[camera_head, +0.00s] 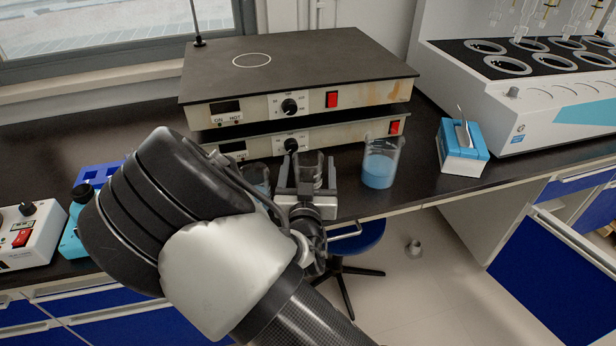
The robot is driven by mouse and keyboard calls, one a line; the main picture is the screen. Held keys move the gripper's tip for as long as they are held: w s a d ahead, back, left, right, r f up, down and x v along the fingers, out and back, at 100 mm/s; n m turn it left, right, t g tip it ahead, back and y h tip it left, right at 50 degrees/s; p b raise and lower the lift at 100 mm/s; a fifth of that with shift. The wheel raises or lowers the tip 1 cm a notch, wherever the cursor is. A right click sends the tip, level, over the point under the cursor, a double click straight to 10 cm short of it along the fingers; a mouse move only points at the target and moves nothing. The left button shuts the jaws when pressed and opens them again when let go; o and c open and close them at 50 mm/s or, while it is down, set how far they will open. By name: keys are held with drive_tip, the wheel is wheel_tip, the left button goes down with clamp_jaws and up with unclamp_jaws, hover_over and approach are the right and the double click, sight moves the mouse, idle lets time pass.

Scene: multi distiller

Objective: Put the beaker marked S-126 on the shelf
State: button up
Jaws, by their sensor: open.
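My gripper (307,174) is open above the front of the dark bench, its fingers pointing away from the camera. A clear glass beaker (312,163) shows between or just behind the fingers; I cannot tell whether they touch it. A beaker with blue liquid (379,170) stands upright to the right of my gripper, apart from it. Another glass vessel with bluish content (257,178) stands to the left, partly hidden by my arm. No S-126 marking is readable on any of them. No shelf can be clearly made out.
Two stacked hot plates (300,65) stand behind the beakers. A blue tissue box (462,148) and a white multi-position distiller (540,100) are to the right. A white device (28,235) is at left.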

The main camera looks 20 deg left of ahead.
drive_tip(key=shift+x, duration=1.15)
drive_tip(key=c, duration=1.3)
drive_tip(key=shift+r, duration=0.15)
